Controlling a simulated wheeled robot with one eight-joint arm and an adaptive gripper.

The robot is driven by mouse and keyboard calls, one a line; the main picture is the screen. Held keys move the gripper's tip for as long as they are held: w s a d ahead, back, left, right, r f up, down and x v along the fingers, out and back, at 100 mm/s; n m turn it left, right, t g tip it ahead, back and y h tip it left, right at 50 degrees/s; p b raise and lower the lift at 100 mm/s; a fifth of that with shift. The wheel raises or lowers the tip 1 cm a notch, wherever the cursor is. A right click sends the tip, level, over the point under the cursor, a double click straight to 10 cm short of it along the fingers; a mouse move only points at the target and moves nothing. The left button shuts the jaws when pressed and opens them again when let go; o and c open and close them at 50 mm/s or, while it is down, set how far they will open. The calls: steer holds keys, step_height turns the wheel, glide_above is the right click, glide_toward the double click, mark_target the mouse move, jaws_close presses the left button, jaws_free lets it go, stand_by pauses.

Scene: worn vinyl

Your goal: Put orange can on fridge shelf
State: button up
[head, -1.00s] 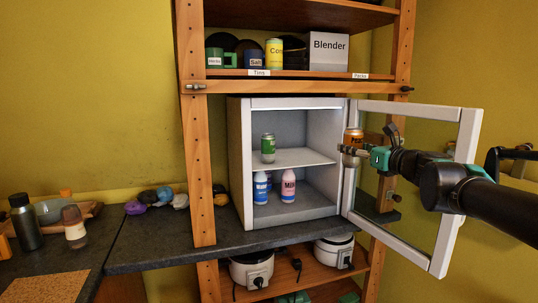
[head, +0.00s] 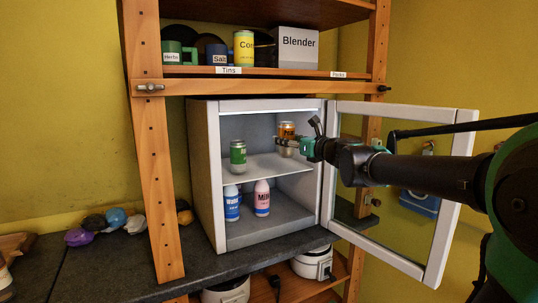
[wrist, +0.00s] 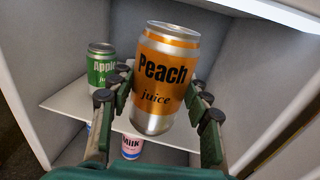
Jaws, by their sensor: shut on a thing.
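The orange can (head: 287,138), labelled "Peach juice", is held upright between the fingers of my gripper (head: 286,147). It also shows large in the wrist view (wrist: 166,78), with a finger on each side. The can is at the fridge opening, over the right part of the upper shelf as seen in the head view. Whether its base touches the shelf I cannot tell. The fridge (head: 205,165) stands open, its glass door swung to the right. The fridge shelf (head: 262,168) is white and bears a green apple juice can (head: 238,155) at the left.
A water bottle (head: 232,203) and a pink milk bottle (head: 262,198) stand on the fridge floor below the shelf. The open door (head: 442,215) stands close to my arm. A wooden post (head: 155,190) rises left of the fridge. The shelf's middle is clear.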

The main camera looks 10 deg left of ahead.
steer(key=w+d+x, duration=0.1)
steer(key=x, duration=1)
step_height(320, 180, down, 6)
steer(key=shift+d, duration=0.2)
steer(key=shift+w+a+f, duration=0.1)
steer(key=shift+w+f, duration=0.05)
steer(key=shift+f, duration=0.35)
steer(key=shift+f, duration=0.1)
steer(key=o, duration=1.4)
